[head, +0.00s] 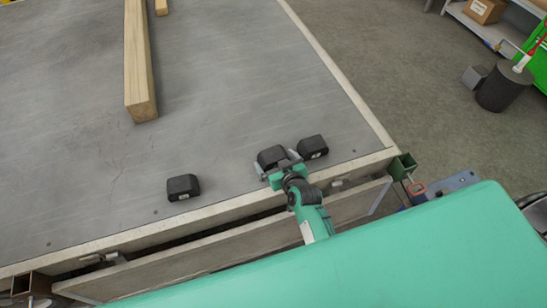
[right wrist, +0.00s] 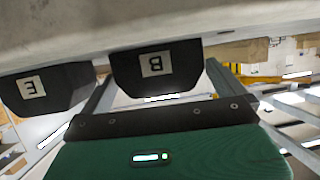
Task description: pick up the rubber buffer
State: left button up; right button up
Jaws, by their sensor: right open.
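Three black rubber buffers with small white labels sit on the grey trailer deck (head: 80,150). One buffer (head: 183,188) stands alone to the left. A middle buffer (head: 270,156) and a right buffer (head: 313,146) stand close together near the deck's corner. My right gripper (head: 279,164) is open at the middle buffer, with a finger on either side of it. In the right wrist view, upside down, the buffer marked B (right wrist: 155,85) lies between the fingers, and the one marked E (right wrist: 45,95) is outside the left finger. Finger contact cannot be told. My left gripper is not in view.
A wooden beam (head: 140,70) lies on the deck at the upper left. The deck's pale edge (head: 345,75) runs along the right. A dark cylinder (head: 503,88) and a shelf with a cardboard box (head: 484,10) stand beyond on the floor.

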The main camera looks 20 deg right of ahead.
aim_at(272, 154)
jog(key=x, duration=0.4)
jog(key=shift+w, duration=0.1)
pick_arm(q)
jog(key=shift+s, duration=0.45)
pick_arm(e)
jog(key=c, duration=1)
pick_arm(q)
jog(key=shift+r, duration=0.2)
pick_arm(e)
jog(key=shift+o, duration=0.2)
jog(key=shift+r, duration=0.1)
